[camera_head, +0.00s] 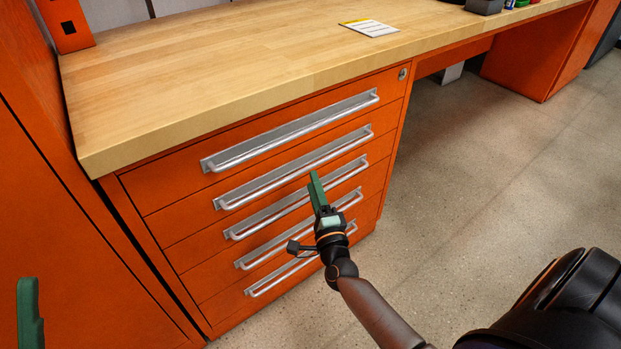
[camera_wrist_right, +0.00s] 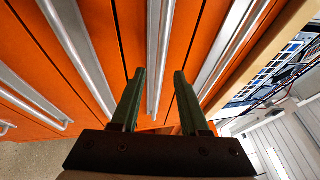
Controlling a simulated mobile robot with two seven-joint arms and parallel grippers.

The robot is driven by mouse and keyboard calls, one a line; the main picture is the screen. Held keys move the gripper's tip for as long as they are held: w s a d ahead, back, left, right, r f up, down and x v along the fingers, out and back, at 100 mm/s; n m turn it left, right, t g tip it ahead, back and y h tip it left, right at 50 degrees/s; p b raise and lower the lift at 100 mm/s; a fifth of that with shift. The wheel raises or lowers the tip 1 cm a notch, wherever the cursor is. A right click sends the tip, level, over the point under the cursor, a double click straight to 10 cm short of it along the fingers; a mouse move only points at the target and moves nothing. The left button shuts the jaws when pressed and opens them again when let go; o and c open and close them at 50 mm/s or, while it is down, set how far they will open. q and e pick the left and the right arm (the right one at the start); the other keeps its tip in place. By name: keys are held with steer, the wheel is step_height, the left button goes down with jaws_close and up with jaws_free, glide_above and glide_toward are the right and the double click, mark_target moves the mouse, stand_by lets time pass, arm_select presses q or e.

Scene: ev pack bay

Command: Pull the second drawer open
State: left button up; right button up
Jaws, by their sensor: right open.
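The orange drawer cabinet has several drawers, all looking flush, each with a long silver bar handle. The second drawer (camera_head: 168,217) has its handle (camera_head: 295,168) just below the top drawer's handle (camera_head: 290,132). My right gripper (camera_head: 314,180) is in front of the cabinet, near the right half of the handles. In the right wrist view its green fingers (camera_wrist_right: 158,76) are apart, with the second handle (camera_wrist_right: 156,45) lined up between them; contact cannot be told. My left gripper (camera_head: 30,312) shows only a green finger at the lower left edge.
A wooden worktop (camera_head: 210,60) overhangs the drawers; a card (camera_head: 368,27) and a dark box (camera_head: 484,6) lie on it. A lock (camera_head: 403,74) sits at the top drawer's right. An orange cabinet (camera_head: 60,220) stands close on the left. The floor (camera_head: 480,150) is clear to the right.

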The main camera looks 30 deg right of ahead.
steer(key=x, duration=0.3)
steer(key=shift+w+d, duration=0.1)
steer(key=shift+w, duration=0.1)
jaws_close()
stand_by(1.4)
